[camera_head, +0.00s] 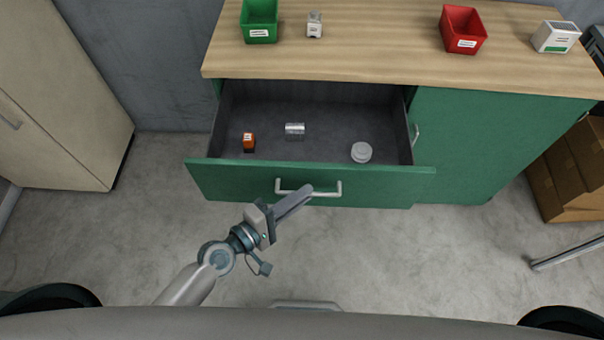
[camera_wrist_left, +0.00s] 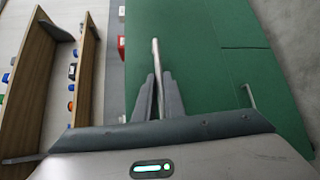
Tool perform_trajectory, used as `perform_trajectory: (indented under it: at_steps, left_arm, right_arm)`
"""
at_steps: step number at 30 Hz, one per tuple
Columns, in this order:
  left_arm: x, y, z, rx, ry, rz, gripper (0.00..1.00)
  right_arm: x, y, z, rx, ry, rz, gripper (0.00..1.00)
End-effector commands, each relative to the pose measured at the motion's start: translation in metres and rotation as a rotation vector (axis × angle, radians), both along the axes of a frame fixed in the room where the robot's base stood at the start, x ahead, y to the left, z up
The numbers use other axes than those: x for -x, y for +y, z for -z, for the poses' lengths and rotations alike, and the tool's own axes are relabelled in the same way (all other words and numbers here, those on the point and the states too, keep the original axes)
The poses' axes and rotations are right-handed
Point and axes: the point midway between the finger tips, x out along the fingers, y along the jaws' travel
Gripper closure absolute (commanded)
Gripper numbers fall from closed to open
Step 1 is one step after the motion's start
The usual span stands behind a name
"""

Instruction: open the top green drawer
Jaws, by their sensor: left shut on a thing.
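The top green drawer (camera_head: 230,182) is pulled out from the cabinet, and its grey inside shows. Its front carries a pale bar handle (camera_head: 326,189). My left gripper (camera_head: 306,193) reaches the handle from below in the head view. In the left wrist view, my left gripper (camera_wrist_left: 158,98) has its fingers closed around the handle bar (camera_wrist_left: 155,65). An orange box (camera_head: 248,142), a small silver cylinder (camera_head: 295,129) and a round whitish disc-shaped thing (camera_head: 361,152) lie in the drawer. My right gripper is in neither view.
The wooden top (camera_head: 370,50) bears a green bin (camera_head: 259,22), a small white item (camera_head: 314,25), a red bin (camera_head: 462,30) and a white box (camera_head: 555,37). A beige cabinet (camera_head: 65,100) stands left, cardboard boxes (camera_head: 570,165) right. The floor before the drawer is clear.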

Motion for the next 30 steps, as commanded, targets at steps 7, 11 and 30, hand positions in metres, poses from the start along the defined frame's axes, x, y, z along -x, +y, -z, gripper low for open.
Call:
perform_trajectory:
  at_steps: [7,11,30]
  left_arm:
    - [0.026,0.0,0.0,0.0,0.0,0.0,1.0]
    - [0.029,0.0,0.0,0.0,0.0,-0.001,1.0]
    - [0.029,0.0,0.0,0.0,-0.001,-0.001,0.72]
  right_arm:
    - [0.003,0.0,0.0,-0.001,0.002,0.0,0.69]
    - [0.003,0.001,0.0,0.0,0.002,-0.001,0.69]
    - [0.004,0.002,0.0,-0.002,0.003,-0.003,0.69]
